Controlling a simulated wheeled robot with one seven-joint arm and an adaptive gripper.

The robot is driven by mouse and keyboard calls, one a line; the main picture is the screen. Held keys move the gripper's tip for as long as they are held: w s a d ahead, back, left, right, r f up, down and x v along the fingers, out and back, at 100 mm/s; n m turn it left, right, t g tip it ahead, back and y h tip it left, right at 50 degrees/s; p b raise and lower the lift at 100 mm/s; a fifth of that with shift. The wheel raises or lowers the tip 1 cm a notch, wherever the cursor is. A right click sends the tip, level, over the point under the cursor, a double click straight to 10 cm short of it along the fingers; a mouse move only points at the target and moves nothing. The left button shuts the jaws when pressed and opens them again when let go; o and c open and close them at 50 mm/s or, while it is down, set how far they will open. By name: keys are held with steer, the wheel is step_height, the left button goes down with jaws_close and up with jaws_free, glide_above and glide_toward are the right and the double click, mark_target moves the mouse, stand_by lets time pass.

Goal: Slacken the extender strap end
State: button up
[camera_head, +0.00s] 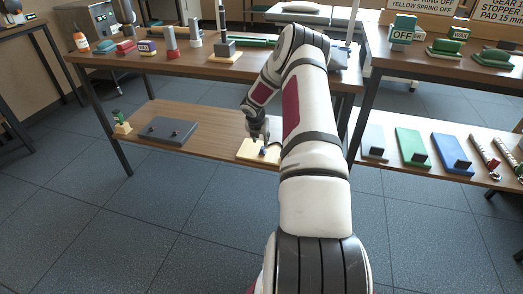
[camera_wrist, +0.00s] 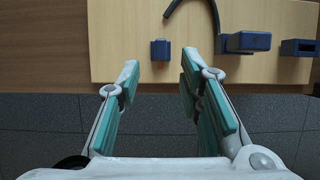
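A pale wooden board (camera_wrist: 120,40) lies on the lower shelf, and it shows in the head view (camera_head: 246,153). On it, in the wrist view, are a small dark blue block (camera_wrist: 160,50), a larger blue bracket (camera_wrist: 246,42) and a blue block with a slot (camera_wrist: 300,47). In the head view my gripper (camera_head: 259,138) is over the board.
The lower shelf (camera_head: 205,143) also holds a dark grey plate (camera_head: 166,131) at left. The upper table top (camera_head: 190,68) overhangs it. Floor in front is clear.

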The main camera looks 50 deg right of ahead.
mark_target(262, 148)
steer(key=b+x, duration=0.2)
steer(key=x, duration=0.5)
steer(key=shift+c, duration=0.5)
jaws_close()
